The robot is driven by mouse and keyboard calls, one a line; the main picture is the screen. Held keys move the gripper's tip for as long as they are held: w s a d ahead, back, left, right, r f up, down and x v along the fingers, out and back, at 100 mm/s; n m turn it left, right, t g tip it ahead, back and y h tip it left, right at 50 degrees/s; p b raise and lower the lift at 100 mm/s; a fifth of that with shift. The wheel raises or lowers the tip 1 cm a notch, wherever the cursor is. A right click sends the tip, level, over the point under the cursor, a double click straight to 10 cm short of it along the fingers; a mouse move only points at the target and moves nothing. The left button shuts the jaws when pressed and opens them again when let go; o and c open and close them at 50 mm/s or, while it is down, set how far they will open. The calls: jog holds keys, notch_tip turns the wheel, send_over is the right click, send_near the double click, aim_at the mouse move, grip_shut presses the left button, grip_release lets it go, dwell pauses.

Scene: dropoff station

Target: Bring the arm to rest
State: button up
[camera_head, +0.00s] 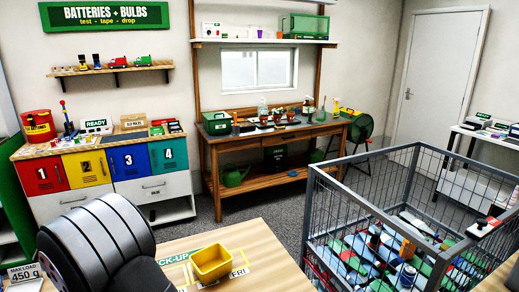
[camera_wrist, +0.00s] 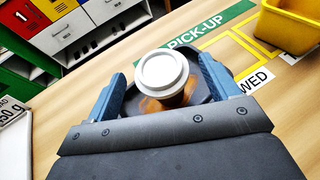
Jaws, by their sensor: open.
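My gripper (camera_wrist: 161,70) shows in the wrist view with its two blue fingers spread apart. A cup with a white lid (camera_wrist: 162,68) and a brown-orange body stands between the fingers, with a gap visible on each side. A dark grey surface shows around the cup's lower part; I cannot tell what it is. My dark, ribbed arm (camera_head: 97,240) fills the lower left of the head view, over the wooden table (camera_head: 262,262). The gripper and cup are hidden in the head view.
A yellow bin (camera_head: 211,263) stands on the table by the pick-up markings and shows in the wrist view (camera_wrist: 292,24). A load-limit sign (camera_head: 22,274) is at the left. A wire cage (camera_head: 312,205) of mixed items stands right. Numbered drawers (camera_head: 128,163) and a workbench (camera_head: 262,142) stand behind.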

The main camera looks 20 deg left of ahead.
jog(key=x, duration=0.3)
jog(key=shift+w+a+f, duration=0.1)
jog(key=shift+w+f, duration=0.05)
jog(key=shift+w, duration=0.2)
jog(key=shift+w+a, duration=0.2)
jog(key=shift+w, duration=0.15)
jog(key=shift+s+r, duration=0.1)
jog(key=shift+r, duration=1.75)
